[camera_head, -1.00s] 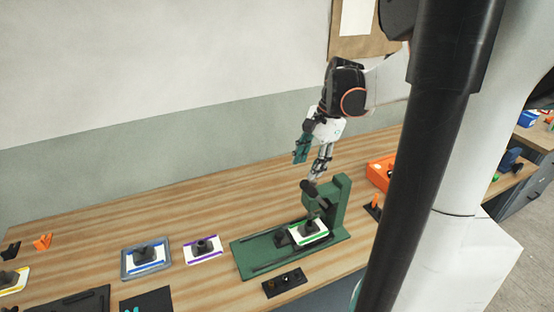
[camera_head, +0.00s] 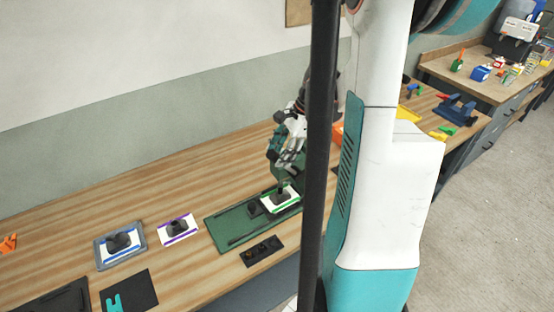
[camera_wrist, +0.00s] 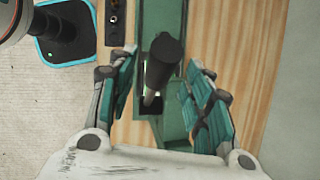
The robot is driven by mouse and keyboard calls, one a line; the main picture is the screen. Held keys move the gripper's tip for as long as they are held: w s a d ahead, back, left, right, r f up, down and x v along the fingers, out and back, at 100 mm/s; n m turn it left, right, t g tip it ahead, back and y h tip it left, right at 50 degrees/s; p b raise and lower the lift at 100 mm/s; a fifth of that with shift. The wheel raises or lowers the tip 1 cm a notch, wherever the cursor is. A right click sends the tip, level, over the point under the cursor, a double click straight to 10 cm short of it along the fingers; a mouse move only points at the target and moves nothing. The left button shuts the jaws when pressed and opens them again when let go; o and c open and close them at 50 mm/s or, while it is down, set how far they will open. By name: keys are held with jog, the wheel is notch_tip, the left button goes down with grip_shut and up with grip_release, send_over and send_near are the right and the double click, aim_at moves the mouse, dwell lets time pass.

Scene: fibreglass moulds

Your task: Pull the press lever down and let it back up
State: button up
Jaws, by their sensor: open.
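The green press (camera_head: 228,228) stands on the wooden bench, its upright mostly hidden behind my gripper and a dark column. A white plate with a green stripe and a dark block (camera_head: 281,200) sits on the press bed. My gripper (camera_head: 285,160) is low over the right end of the press. In the wrist view, the press lever's black handle (camera_wrist: 163,62) stands between the two spread teal fingers of my open gripper (camera_wrist: 163,88). I see a gap on each side of the handle. The lever cannot be made out in the head view.
A black strip with knobs (camera_head: 262,251) lies in front of the press. A purple-striped plate (camera_head: 178,229) and a blue-striped plate on a grey tray (camera_head: 120,246) lie to the left. The wall is behind; bench between is clear.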

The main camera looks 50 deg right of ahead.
aim_at(276, 159)
jog(key=shift+x, duration=1.6)
grip_shut()
jog(key=shift+a, duration=0.1)
jog(key=shift+w+a+f+h+b, duration=0.15)
jog(key=shift+a+f+h+b, duration=0.35)
jog(key=shift+a+f+b, duration=0.1)
jog(key=w+a+f+n+g+h+b, duration=0.1)
jog(key=a+f+g+h+b, duration=0.1)
jog(key=a+f+h+b, duration=0.3)
notch_tip(276, 159, down, 6)
jog(key=h+b, duration=0.4)
jog(key=b, duration=0.4)
jog(key=shift+h, duration=0.3)
